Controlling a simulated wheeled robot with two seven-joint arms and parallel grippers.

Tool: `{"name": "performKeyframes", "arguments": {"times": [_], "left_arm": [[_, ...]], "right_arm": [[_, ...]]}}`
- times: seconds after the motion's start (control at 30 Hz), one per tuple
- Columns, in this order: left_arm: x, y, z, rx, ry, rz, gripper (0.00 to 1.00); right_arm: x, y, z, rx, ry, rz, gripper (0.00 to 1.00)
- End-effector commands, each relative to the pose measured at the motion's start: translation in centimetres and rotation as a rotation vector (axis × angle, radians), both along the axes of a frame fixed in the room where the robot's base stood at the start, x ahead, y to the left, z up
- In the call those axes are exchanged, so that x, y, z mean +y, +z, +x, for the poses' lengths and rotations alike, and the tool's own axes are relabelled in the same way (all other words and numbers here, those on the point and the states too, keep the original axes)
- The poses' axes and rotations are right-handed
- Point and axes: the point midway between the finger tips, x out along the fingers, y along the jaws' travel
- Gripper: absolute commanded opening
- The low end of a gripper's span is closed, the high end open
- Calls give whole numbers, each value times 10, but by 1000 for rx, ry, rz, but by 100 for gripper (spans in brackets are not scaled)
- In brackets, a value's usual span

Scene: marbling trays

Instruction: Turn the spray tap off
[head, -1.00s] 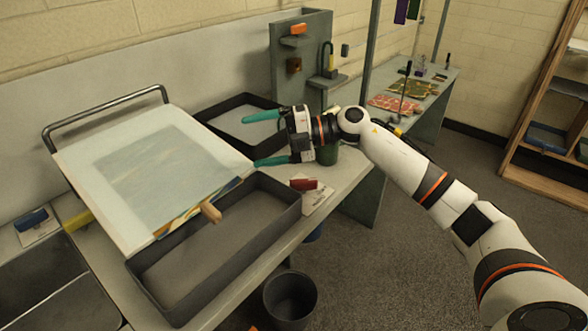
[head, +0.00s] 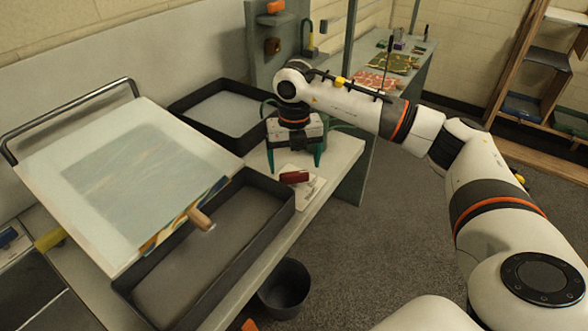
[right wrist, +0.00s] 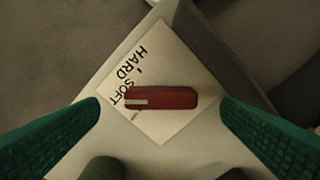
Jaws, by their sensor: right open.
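A red bar-shaped handle (head: 294,177), apparently the spray tap, sits on a white card (head: 309,192) at the table's front edge, right of the dark tray. In the right wrist view the handle (right wrist: 175,98) lies nearly level across the card (right wrist: 158,60), which reads HARD and SOFT. The pale-marked left end of the handle is at SOFT; a smaller label is partly covered. My right gripper (head: 294,160) points down above the handle, open, its green fingers apart on either side and not visibly touching it. My left gripper is out of view.
A dark tray (head: 283,216) with a slanted board (head: 45,172) leaning over it stands left of the card. Another dark tray (head: 180,104) is behind. A dark bin (head: 285,290) stands on the floor. Free floor lies to the right.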

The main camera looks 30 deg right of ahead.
Motion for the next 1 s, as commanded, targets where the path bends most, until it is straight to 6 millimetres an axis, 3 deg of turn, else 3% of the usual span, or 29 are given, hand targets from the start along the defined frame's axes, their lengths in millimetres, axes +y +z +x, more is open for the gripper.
{"name": "performKeyframes", "arguments": {"times": [0.23,0.63,0.9,1.0], "left_arm": [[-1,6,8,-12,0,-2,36],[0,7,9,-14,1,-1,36],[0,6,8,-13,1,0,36],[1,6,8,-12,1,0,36]], "right_arm": [[0,-34,0,1,-1,0,87],[0,-41,1,-2,0,2,87],[0,-41,1,-2,0,2,43],[0,-41,1,-2,2,2,43]]}}
